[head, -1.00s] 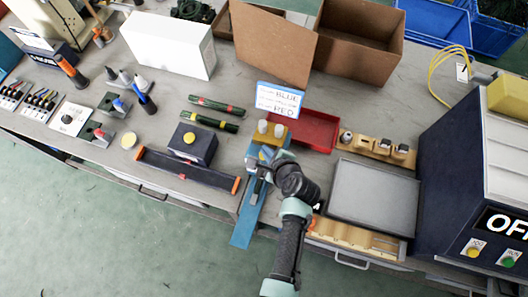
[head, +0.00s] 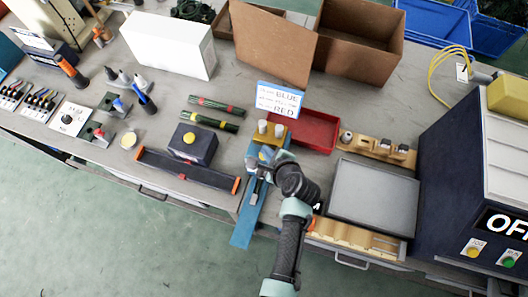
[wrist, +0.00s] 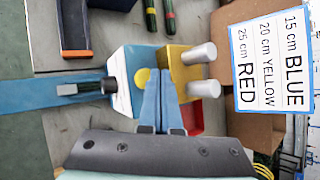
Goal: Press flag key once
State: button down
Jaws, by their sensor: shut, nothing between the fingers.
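No key marked "flag" can be read. A dark machine (head: 450,190) at the right has a yellow button (head: 473,252) and a green button (head: 508,262) with labels too small to read. A dark box (head: 192,146) left of centre carries another yellow button (head: 189,137). My gripper (head: 264,158) is over the blue fixture (head: 246,220) at the table front, away from the machine. In the wrist view my gripper (wrist: 153,74) has its blue fingers together and empty, beside a yellow round button (wrist: 141,77) on the fixture; whether they touch it I cannot tell.
A yellow block (wrist: 178,70) with two grey pegs adjoins the fixture. A sign (head: 280,98) stands behind it. A red tray (head: 312,132), a grey tray (head: 372,200) and wooden holders (head: 355,238) lie between my gripper and the machine.

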jog(key=shift+f, duration=0.45)
jog(key=shift+f+b, duration=0.4)
jog(key=shift+b, duration=0.15)
dwell(0.6)
dwell(0.3)
jog(key=shift+r+p, duration=0.8)
jog(key=shift+p, duration=0.15)
jog(key=shift+r, duration=0.1)
notch_tip(320, 180, up, 5)
jog(key=p, duration=0.5)
